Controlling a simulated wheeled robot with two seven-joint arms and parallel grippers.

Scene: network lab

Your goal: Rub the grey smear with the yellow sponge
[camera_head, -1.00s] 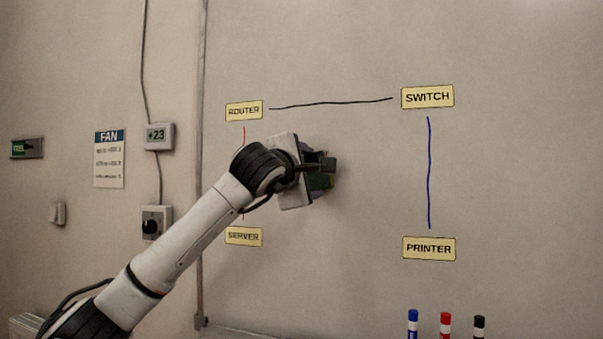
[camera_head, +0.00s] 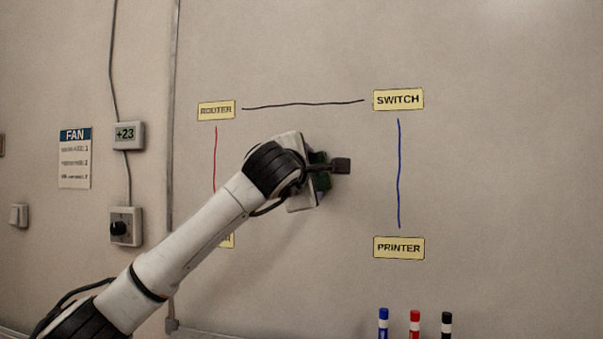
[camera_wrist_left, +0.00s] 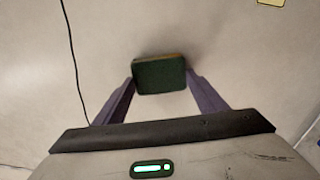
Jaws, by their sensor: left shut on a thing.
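My left gripper (camera_head: 320,172) is in front of the whiteboard, between the red line and the blue line. In the left wrist view its purple fingers (camera_wrist_left: 161,80) are shut on the sponge (camera_wrist_left: 160,76), which shows a dark green face and a thin yellowish edge. In the head view the sponge is mostly hidden behind the wrist. It is at or close to the board; I cannot tell if it touches. No grey smear stands out clearly; only faint shading shows beside the sponge in the wrist view. My right gripper is not in view.
The whiteboard (camera_head: 500,180) carries labels ROUTER (camera_head: 216,110), SWITCH (camera_head: 398,100) and PRINTER (camera_head: 399,248), joined by drawn lines. My arm partly covers a lower-left label. Blue, red and black markers (camera_head: 415,323) stand at the bottom. A thermostat-like display (camera_head: 128,135) and knob box (camera_head: 125,227) are left.

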